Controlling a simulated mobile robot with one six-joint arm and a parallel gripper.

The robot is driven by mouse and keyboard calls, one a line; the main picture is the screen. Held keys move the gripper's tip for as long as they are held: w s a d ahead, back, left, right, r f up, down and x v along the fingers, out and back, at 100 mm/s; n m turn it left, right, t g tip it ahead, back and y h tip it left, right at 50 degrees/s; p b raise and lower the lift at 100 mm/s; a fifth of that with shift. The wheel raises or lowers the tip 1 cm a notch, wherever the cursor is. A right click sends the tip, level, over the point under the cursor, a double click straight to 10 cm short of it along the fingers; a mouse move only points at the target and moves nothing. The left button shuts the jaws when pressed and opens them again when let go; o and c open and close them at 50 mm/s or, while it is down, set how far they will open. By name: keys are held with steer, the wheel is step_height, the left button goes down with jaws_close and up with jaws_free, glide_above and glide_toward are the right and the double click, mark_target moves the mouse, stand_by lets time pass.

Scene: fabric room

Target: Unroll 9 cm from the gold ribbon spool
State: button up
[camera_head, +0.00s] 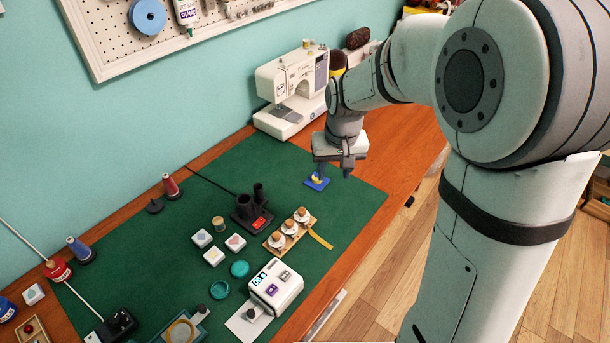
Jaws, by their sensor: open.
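A wooden rack (271,246) with three small white-and-brown spools (291,227) stands on the green mat. A gold ribbon tail (320,238) runs from the rack's right side and lies toward the lower right. I cannot tell for certain which spool it comes from. My gripper (334,172) is open, fingers pointing down, up and to the right of the rack and apart from the ribbon.
A white sewing machine (291,90) stands behind. A black holder (250,216) is left of the rack; a white device (276,287) is in front. Several small white blocks (213,256) lie left. The green mat (350,207) is clear right of the rack, up to the table edge.

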steer(key=g+b, duration=0.1)
glide_above(302, 210)
steer(key=shift+n, duration=0.4)
steer(key=f, duration=1.5)
steer(key=shift+d, duration=0.2)
steer(key=shift+a+f+p, duration=0.2)
steer(key=shift+f+p, duration=0.2)
steer(key=shift+f, duration=3.6)
steer(key=shift+c, duration=0.5)
jaws_close()
steer(key=shift+f+m+b, duration=0.15)
steer(key=shift+m+b, duration=0.8)
steer(key=shift+m, duration=0.25)
steer(key=shift+m+b, duration=0.4)
steer(key=shift+m, duration=0.7)
steer(key=shift+o, duration=0.5)
jaws_free()
